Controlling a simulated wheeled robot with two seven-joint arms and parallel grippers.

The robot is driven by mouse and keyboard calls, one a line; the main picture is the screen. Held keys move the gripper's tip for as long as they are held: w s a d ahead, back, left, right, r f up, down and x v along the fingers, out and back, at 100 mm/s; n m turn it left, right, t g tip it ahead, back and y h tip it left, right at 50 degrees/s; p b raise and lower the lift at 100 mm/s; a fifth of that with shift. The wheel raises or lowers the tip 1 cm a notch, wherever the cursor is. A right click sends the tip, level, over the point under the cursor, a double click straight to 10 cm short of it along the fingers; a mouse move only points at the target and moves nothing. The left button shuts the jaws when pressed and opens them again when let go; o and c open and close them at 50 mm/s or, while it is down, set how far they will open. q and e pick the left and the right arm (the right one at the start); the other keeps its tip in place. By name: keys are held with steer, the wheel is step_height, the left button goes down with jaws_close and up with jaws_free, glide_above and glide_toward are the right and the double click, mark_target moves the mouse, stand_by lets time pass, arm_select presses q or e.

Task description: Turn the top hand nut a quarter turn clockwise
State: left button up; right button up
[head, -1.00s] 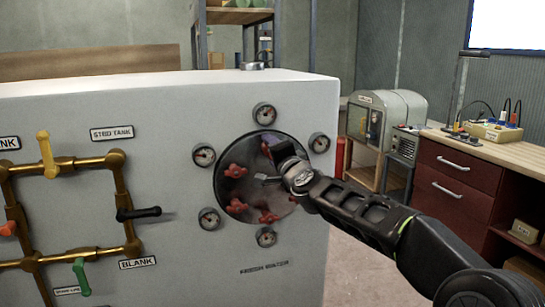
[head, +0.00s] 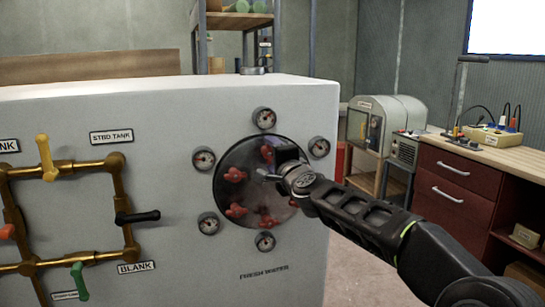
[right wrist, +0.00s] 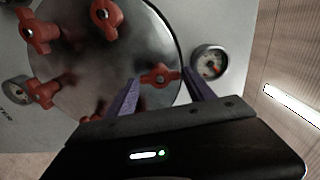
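The top hand nut (head: 267,153) is a red winged knob at the top of a round, shiny metal cover (head: 250,190) on a pale panel. In the right wrist view, which is turned sideways, this nut (right wrist: 160,76) lies between the two purple fingertips of my right gripper (right wrist: 160,82). The fingers are apart, with a small gap showing on each side of the nut. In the head view my right gripper (head: 270,166) reaches in from the right and hides the cover's right side. My left gripper is not in view.
More red nuts (head: 235,174) ring the cover, and small gauges surround it, one just above the top nut (head: 264,117). Brass pipes (head: 120,185) with coloured handles are on the left. A workbench (head: 500,150) with red drawers stands at the right.

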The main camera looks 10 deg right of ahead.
steer(key=shift+o, duration=1.4)
steer(key=shift+s, duration=0.6)
steer(key=s+b, duration=0.2)
steer(key=s, duration=0.4)
steer(key=shift+s+d, duration=0.2)
steer(key=shift+s, duration=0.1)
